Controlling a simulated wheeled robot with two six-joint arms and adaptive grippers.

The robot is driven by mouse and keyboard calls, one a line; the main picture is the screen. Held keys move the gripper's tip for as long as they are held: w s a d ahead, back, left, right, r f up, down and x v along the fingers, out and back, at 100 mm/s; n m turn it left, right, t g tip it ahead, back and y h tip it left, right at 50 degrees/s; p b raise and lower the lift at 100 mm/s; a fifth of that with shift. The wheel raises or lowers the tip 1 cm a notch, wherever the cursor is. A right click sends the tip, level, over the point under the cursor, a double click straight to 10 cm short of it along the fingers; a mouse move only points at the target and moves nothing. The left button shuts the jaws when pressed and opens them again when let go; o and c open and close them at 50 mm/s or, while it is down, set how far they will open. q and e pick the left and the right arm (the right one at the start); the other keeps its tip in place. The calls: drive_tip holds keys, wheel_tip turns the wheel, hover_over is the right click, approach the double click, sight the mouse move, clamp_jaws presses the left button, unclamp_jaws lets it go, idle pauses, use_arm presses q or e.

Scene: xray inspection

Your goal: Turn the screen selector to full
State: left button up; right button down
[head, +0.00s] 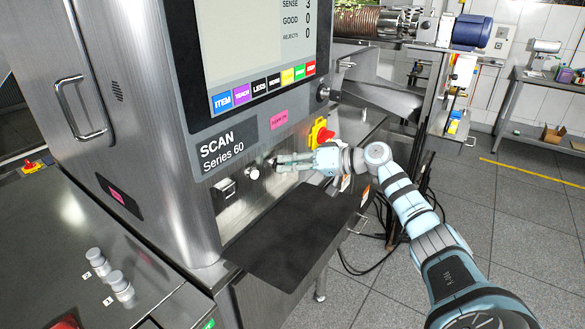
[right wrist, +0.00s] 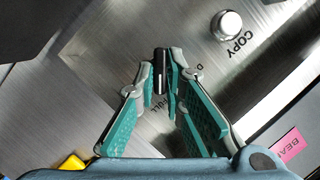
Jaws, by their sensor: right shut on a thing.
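The screen selector (right wrist: 161,72) is a small dark knob with a light line on it, set in the brushed-metal panel in the right wrist view. My right gripper (right wrist: 162,78) has its fingertips shut on the knob, one on each side. A label reading "FULL" shows beside it, partly hidden by the fingers; another label starting with "D" is mostly covered. Which label the knob points to I cannot tell. My left gripper is not in view.
A white COPY button (right wrist: 228,25) sits close to the selector. A red-and-yellow switch (head: 320,134) is just above my right wrist. A dark mat (head: 285,240) lies below the panel. The screen (head: 250,50) is above.

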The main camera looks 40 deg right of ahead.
drive_tip(key=shift+s+a+f, duration=0.1)
drive_tip(key=shift+a+f, duration=0.1)
drive_tip(key=shift+f, duration=0.2)
drive_tip(key=c, duration=1.8)
unclamp_jaws()
drive_tip(key=shift+o, duration=0.6)
drive_tip(key=shift+w+a+r, duration=0.2)
drive_tip(key=shift+d, duration=0.2)
drive_tip(key=v, duration=1.1)
drive_tip(key=shift+s+d, duration=0.1)
drive_tip(key=shift+s, duration=0.15)
drive_tip(key=shift+d+r, duration=0.1)
drive_tip(key=shift+r, duration=0.05)
